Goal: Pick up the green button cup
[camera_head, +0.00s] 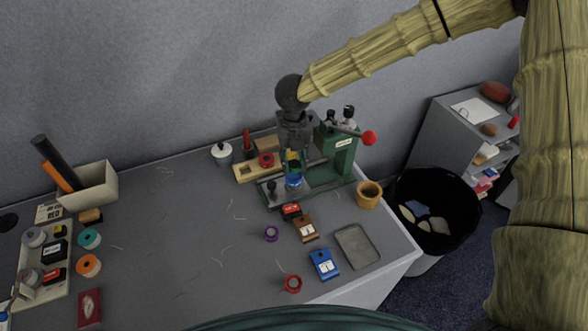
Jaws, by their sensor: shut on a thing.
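My gripper (293,172) points down over the green hand press (342,150) near the back right of the table. It is shut on a small blue thing (294,182), with a bit of yellow showing just above it. The fingers hide much of this thing, and I cannot tell whether it touches the press base. A round cup with a teal-green rim (89,238) stands at the left, far from my gripper, beside a similar orange-rimmed cup (88,265). I cannot tell which thing is the green button cup.
A wooden block with a red round piece (266,160) is left of my gripper. The press lever has a red knob (369,138). A wooden pot (368,194), small boxes and a grey tray (357,246) stand at right. The table's middle left is mostly clear.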

